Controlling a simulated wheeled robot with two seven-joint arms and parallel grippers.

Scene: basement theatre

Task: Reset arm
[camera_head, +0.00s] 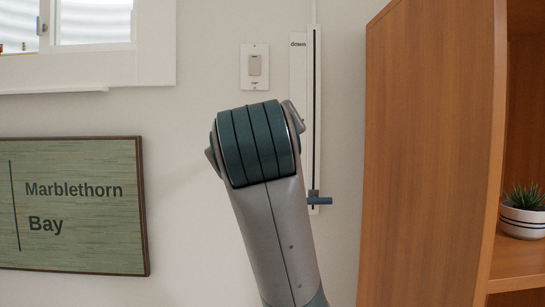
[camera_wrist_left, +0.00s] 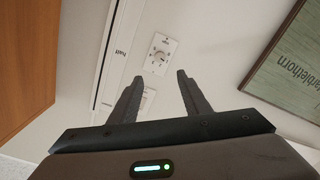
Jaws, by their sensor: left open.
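My left gripper shows in the left wrist view (camera_wrist_left: 160,77) with its two dark fingers apart and nothing between them. Beyond the fingertips are a white dial plate (camera_wrist_left: 159,53) and a second pale plate (camera_wrist_left: 149,98), partly hidden by a finger. My grey and teal arm (camera_head: 275,235) rises from the bottom of the head view and bends at a teal joint in front of the wall. The hand of that arm does not show there. My right gripper is in neither view.
A vertical slider track (camera_head: 314,100), labelled "down" at its top, has a blue handle (camera_head: 319,200) low on it. A switch plate (camera_head: 254,66) is left of it. A wooden shelf unit (camera_head: 430,150) with a potted plant (camera_head: 522,221) stands right. A "Marblethorn Bay" sign (camera_head: 75,255) hangs left.

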